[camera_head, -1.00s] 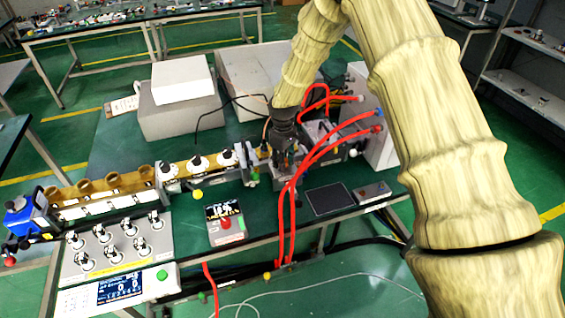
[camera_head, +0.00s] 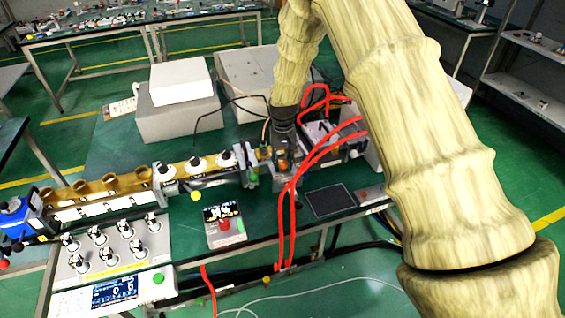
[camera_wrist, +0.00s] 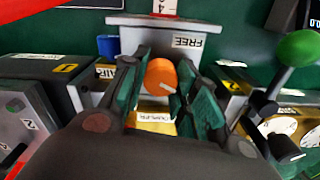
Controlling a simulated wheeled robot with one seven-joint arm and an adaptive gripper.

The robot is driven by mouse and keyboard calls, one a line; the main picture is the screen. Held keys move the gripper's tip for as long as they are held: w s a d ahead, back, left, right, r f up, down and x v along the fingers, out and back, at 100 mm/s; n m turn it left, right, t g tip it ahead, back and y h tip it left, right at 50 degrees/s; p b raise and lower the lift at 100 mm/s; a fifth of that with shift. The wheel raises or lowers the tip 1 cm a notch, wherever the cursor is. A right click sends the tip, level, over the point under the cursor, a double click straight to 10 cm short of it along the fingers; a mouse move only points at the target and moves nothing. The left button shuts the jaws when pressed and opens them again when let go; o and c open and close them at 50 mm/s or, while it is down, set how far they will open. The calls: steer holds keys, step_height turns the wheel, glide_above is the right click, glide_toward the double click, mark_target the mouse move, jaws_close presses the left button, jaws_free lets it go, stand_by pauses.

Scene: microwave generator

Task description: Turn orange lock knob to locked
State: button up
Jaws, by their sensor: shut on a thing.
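The orange lock knob (camera_wrist: 160,76) is a round knob with a short white mark toward its lower right. It sits on a grey block (camera_wrist: 133,36) with a white FREE label (camera_wrist: 187,41) at its upper right. My gripper (camera_wrist: 161,88) has one finger on each side of the knob and is shut on it. In the head view my gripper (camera_head: 283,155) points down at the knob (camera_head: 283,164), of which only a little orange shows. No LOCKED label is readable.
Red hoses (camera_head: 300,185) run close to the right of my gripper. A green ball-topped lever (camera_wrist: 296,48) stands to the right in the wrist view. Numbered grey blocks flank the knob. A red-button box (camera_head: 224,224) is nearer the front.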

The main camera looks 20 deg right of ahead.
mark_target(283, 161)
steer(key=shift+w+r+m, duration=0.1)
steer(key=shift+r+m, duration=0.05)
steer(key=shift+m, duration=0.15)
stand_by(0.4)
steer(key=o, duration=1)
step_height(283, 161, up, 12)
steer(key=shift+f, duration=0.1)
